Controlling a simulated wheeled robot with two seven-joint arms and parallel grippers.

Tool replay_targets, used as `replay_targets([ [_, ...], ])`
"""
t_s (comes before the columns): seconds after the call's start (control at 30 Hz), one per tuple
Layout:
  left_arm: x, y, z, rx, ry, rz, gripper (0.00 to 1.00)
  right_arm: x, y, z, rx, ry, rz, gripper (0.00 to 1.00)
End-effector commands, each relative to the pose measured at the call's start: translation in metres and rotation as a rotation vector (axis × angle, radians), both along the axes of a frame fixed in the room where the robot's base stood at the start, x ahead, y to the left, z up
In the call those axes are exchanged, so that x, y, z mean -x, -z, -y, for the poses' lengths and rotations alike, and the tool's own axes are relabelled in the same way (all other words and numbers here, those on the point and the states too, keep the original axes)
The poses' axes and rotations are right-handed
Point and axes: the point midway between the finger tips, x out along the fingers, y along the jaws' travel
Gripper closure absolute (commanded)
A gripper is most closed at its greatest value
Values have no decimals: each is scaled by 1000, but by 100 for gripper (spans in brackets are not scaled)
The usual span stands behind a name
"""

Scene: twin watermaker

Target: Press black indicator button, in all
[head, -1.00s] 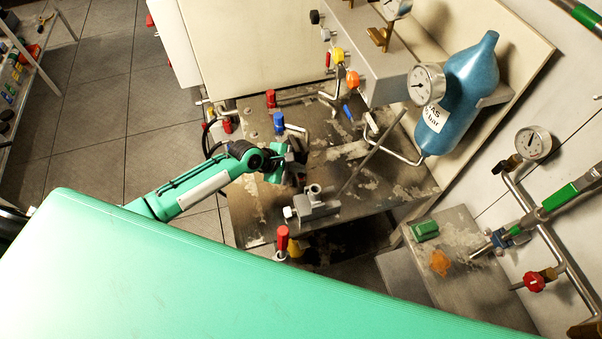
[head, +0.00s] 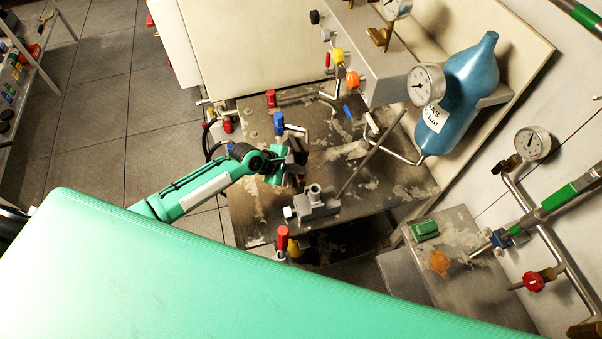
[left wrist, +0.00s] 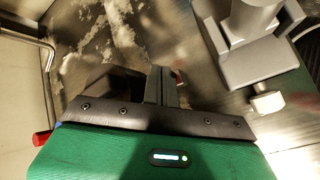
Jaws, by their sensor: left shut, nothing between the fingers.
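My left gripper (head: 298,172) is over the stained metal bench top (head: 365,175), beside a grey metal fitting (head: 315,203). In the left wrist view its two dark fingers (left wrist: 162,86) are together with nothing between them. A black round knob (head: 315,17) sticks out from the grey box at the top, well away from the gripper. I cannot tell whether it is the black indicator button. A dark, shadowed shape (left wrist: 112,82) lies left of the fingers in the left wrist view; I cannot tell what it is. My right gripper is not in view.
Red (head: 271,98) and blue (head: 279,122) handles stand behind the gripper. A blue gas bottle (head: 470,80) with a gauge (head: 426,85) and a slanting metal rod (head: 372,155) are to the right. A red handle (head: 283,238) is at the front edge.

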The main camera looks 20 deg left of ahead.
Motion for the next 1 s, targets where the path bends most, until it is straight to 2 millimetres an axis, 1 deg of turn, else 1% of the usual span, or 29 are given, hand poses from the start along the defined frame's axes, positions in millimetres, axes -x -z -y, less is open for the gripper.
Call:
replay_targets([
  [0.67, 0, 9, 0, 0, -1, -1, 100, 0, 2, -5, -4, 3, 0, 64],
  [1.0, 0, 7, 0, -1, -1, -1, 100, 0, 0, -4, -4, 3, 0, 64],
])
